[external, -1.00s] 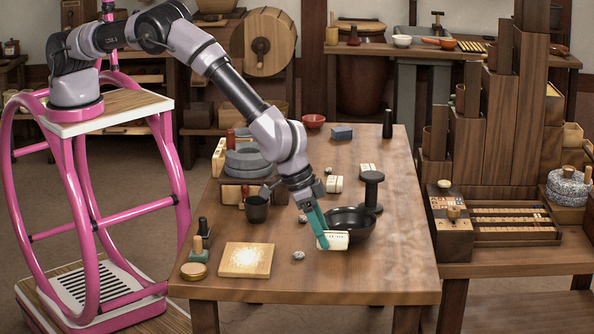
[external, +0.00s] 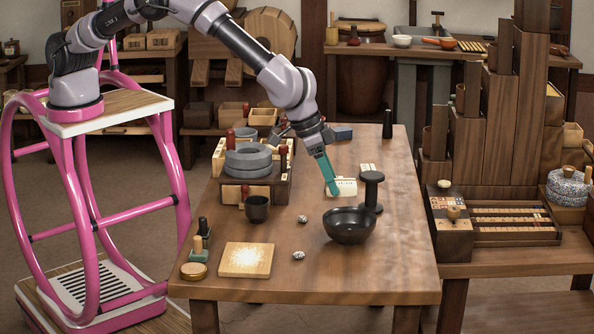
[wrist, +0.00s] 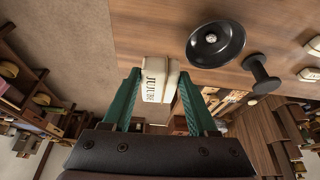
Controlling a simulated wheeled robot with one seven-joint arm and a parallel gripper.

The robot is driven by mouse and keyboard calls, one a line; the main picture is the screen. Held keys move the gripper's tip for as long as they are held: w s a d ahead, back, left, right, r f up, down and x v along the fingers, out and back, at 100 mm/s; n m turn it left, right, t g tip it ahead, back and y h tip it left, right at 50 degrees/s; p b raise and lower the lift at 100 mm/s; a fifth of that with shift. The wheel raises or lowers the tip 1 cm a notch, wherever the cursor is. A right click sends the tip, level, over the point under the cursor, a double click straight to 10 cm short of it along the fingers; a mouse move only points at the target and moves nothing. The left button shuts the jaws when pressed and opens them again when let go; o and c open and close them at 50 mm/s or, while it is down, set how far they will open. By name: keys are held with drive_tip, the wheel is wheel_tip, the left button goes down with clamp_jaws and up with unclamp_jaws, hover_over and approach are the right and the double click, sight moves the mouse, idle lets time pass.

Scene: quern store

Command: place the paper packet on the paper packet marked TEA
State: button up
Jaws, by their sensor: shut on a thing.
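My gripper (external: 328,180) is shut on a pale paper packet (external: 344,187) and holds it above the table, left of the black spool-shaped stand. In the wrist view the held packet (wrist: 160,79) sits between the green fingers, with dark lettering that seems to begin JUJU. Two other pale packets show at the right edge of the wrist view, one higher (wrist: 314,46) and one lower (wrist: 308,75). In the external view one packet (external: 367,168) lies behind the stand; the other is mostly or wholly hidden behind the held packet. I cannot read TEA on either.
The black bowl (external: 349,226) and spool-shaped stand (external: 373,191) are close to my gripper. A grey quern (external: 248,160), dark cup (external: 257,209) and flour-dusted board (external: 246,260) stand to the left. The table's (external: 400,265) front right is clear.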

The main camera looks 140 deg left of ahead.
drive_tip(key=s+a+n+g+y, duration=0.1)
drive_tip(key=s+a+n+g, duration=0.45)
drive_tip(key=s+a, duration=2.5)
drive_tip(key=f+n+t, duration=0.1)
drive_tip(key=f, duration=0.2)
drive_tip(key=f+n, duration=0.1)
drive_tip(key=f, duration=0.3)
drive_tip(key=f+n+t, duration=0.1)
drive_tip(key=f, duration=0.2)
drive_tip(key=shift+s+d+f+t, duration=0.3)
drive_tip(key=shift+d+t, duration=0.05)
drive_tip(key=shift+f, duration=2.15)
drive_tip(key=shift+f, duration=0.15)
drive_tip(key=o, duration=1.3)
drive_tip(key=shift+o, duration=0.2)
drive_tip(key=v, duration=1.2)
